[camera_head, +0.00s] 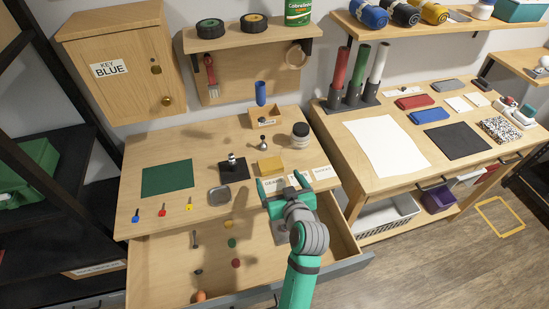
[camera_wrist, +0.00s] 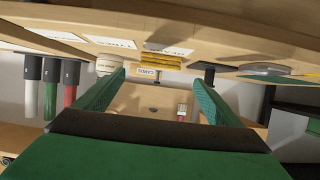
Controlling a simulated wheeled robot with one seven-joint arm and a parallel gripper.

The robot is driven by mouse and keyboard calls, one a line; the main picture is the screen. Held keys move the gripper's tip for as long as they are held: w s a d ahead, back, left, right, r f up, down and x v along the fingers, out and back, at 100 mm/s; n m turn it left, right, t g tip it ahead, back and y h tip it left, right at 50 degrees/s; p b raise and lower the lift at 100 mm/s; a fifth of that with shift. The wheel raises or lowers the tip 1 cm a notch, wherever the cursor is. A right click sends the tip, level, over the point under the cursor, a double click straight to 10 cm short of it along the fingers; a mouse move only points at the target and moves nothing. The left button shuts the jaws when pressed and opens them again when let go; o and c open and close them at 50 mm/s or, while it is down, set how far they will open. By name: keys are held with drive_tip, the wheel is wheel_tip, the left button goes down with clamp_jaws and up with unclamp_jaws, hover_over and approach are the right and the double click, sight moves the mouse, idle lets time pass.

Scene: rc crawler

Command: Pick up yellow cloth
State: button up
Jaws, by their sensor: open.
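A small folded yellow item that looks like the yellow cloth (camera_head: 270,166) lies on the left worktable, right of the middle. In the wrist view the yellow cloth (camera_wrist: 161,60) shows as a thin layered block at the top middle, beyond the fingertips and between them. My gripper (camera_head: 281,182) is open and empty, near the front edge of the table over the open drawer. The cloth is ahead of it and apart from it. In the wrist view my gripper (camera_wrist: 158,78) shows two green fingers spread wide.
White label cards (camera_head: 299,179) lie beside my gripper. A dark stand (camera_head: 233,170) is left of the cloth, and a jar (camera_head: 300,135) and small wooden box (camera_head: 266,117) are behind. The open drawer (camera_head: 170,270) holds small parts. A yellow roll (camera_head: 434,12) is on the right shelf.

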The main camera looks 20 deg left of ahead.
sight(272, 167)
drive_tip(key=x, duration=0.4)
drive_tip(key=shift+a, duration=0.35)
drive_tip(key=shift+x, duration=2.6)
drive_tip(key=shift+w+d, duration=0.15)
drive_tip(key=shift+w, duration=0.05)
drive_tip(key=c, duration=1.1)
